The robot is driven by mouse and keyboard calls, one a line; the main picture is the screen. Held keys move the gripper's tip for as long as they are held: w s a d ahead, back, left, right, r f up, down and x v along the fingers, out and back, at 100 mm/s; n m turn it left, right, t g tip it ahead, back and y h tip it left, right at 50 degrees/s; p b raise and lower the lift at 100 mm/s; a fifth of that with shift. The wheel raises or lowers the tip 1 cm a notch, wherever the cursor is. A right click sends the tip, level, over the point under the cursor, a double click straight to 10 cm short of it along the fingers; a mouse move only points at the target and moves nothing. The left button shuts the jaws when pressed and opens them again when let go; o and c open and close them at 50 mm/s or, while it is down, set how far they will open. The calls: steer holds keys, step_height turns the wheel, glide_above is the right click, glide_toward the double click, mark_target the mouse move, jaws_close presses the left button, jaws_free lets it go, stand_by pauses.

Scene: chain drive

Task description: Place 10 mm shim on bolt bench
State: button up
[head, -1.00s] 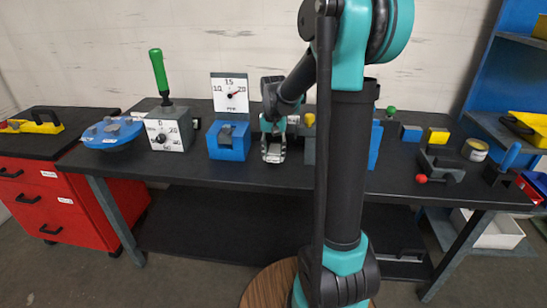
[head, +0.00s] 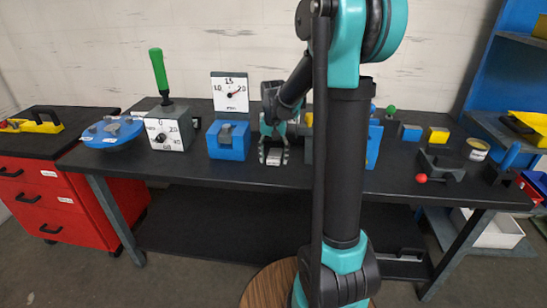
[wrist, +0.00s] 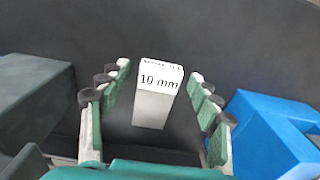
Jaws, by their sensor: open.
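The 10 mm shim (wrist: 152,108) is a small pale grey block with a white "10 mm" label on its upper end. In the wrist view it stands on the dark bench top (wrist: 235,50) between my fingers. My gripper (wrist: 158,76) is open around it, with a visible gap on each side. In the head view my gripper (head: 273,156) is low over the middle of the black bench (head: 215,173), fingers downward. The shim is too small there to make out clearly.
A blue block (wrist: 262,130) stands close right of my fingers in the wrist view, and a dark grey block (wrist: 35,95) close left. On the bench are a green-handled lever box (head: 170,130), a dial gauge (head: 230,92) and a red-knobbed clamp (head: 440,165). The bench's front strip is clear.

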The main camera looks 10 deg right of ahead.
mark_target(273, 158)
step_height(273, 158, up, 12)
steer(key=shift+r, duration=0.15)
stand_by(0.4)
